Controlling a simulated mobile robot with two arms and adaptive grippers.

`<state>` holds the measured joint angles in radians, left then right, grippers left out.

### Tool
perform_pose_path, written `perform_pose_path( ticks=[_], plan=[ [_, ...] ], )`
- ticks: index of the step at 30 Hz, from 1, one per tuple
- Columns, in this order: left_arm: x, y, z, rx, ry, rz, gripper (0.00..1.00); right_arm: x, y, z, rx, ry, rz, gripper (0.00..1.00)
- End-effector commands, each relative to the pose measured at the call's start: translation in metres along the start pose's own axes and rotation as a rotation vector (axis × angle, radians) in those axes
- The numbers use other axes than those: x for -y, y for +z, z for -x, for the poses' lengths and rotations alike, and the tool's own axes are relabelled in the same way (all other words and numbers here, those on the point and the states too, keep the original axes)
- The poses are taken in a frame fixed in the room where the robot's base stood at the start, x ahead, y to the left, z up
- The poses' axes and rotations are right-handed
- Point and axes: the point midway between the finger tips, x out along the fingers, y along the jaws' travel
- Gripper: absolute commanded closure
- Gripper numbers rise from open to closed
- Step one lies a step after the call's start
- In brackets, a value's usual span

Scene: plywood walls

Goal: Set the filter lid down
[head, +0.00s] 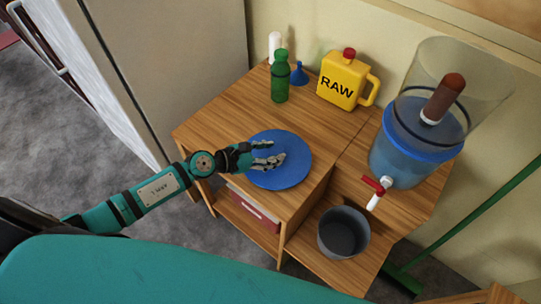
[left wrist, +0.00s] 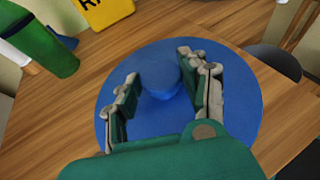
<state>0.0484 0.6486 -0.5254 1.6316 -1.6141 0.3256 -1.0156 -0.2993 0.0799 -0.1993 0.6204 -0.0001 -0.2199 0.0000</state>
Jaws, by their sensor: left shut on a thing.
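The filter lid (head: 288,176) is a round blue disc with a raised knob (left wrist: 160,78) at its centre. It lies flat, at or just above the left part of the wooden table; I cannot tell whether it touches. My left gripper (head: 272,152) is over the lid from the left and shut on its knob, with one finger on each side in the left wrist view (left wrist: 160,66). The water filter (head: 410,150) stands at the right, its clear upper container open at the top with a brown filter candle (head: 445,97) inside. My right gripper is not in view.
Behind the lid stand a green bottle (head: 279,78), a white bottle (head: 274,46), a blue funnel (head: 299,75) and a yellow RAW jug (head: 343,80). A grey bucket (head: 343,215) sits lower, below the red-handled tap (head: 376,187). Bare wooden tabletop (head: 225,115) shows left of the bottles.

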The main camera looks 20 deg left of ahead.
Motion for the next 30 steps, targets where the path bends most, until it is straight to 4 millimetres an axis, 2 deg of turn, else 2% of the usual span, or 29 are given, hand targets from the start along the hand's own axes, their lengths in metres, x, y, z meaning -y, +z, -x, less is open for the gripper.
perform_pose_path(
  ticks=[1,13,14,19,30],
  plan=[
    [-0.0013,-0.0044,-0.0032,0.005,0.003,0.001,0.92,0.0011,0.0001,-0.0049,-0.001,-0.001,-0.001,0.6],
    [-0.0016,-0.009,-0.0046,0.005,0.004,-0.002,0.92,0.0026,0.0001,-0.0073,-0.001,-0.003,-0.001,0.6],
    [-0.0015,-0.0094,-0.0046,0.004,0.003,-0.002,0.55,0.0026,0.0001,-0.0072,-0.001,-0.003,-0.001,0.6],
    [-0.0014,-0.0085,-0.0041,0.004,0.003,-0.002,0.33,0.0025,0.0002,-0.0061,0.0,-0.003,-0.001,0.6],
    [-0.0017,-0.0068,0.0004,0.003,0.004,-0.003,0.33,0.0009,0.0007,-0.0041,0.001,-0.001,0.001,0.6]
  ],
)
